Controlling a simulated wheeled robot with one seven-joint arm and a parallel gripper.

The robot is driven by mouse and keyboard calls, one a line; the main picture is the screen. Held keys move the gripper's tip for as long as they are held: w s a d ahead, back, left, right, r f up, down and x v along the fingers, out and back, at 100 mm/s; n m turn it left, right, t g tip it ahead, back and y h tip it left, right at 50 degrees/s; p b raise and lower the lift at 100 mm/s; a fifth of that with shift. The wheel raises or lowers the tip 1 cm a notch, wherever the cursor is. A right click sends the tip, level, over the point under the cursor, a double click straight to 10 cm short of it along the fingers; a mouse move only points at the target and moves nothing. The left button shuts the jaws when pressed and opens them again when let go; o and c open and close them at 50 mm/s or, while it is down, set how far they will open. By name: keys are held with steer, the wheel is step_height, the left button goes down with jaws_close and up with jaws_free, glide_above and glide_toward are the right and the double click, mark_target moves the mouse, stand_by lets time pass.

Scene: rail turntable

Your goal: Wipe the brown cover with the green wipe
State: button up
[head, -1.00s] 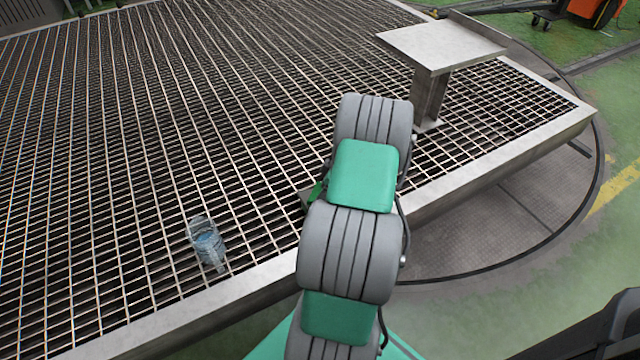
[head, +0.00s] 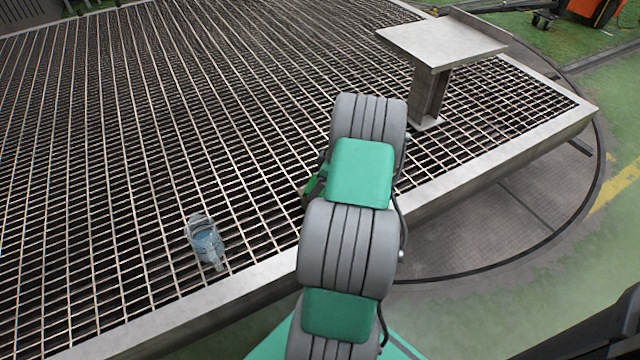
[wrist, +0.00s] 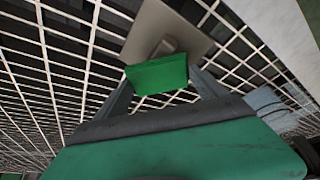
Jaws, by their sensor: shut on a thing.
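My gripper (wrist: 160,80) is shut on the green wipe (wrist: 157,72), which shows as a bright green block between the two fingers in the wrist view. The brown cover (wrist: 180,30), a flat grey-brown plate with a small raised knob, lies on the grating just beyond the wipe. The wipe overlaps the cover's near edge in the picture; I cannot tell whether they touch. In the head view my arm hides most of the gripper and cover; only a small green piece of the wipe (head: 317,184) shows at the arm's left side.
A metal pedestal with a flat top (head: 440,42) stands at the back right. A raised steel edge (head: 500,160) borders the grating.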

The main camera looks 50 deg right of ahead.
steer(key=shift+s+a+p, duration=0.15)
steer(key=shift+s+a, duration=0.1)
steer(key=shift+s, duration=0.4)
steer(key=shift+s+a+p, duration=0.1)
steer(key=shift+s+a, duration=0.1)
steer(key=shift+s, duration=0.5)
steer(key=shift+s+a+p, duration=0.15)
steer(key=shift+s+a, duration=0.1)
steer(key=shift+s, duration=0.4)
steer(key=shift+w+d+f+b, duration=0.1)
steer(key=shift+w+d+b, duration=0.2)
steer(key=shift+w, duration=0.45)
steer(key=shift+w+d+f+b, duration=0.1)
steer(key=shift+w+d+b, duration=0.2)
steer(key=shift+w, duration=0.5)
steer(key=shift+w+d+b, duration=0.15)
steer(key=shift+w+b, duration=0.25)
steer(key=shift+w, duration=0.35)
step_height(320, 180, up, 8)
steer(key=p, duration=0.5)
steer(key=shift+r, duration=0.15)
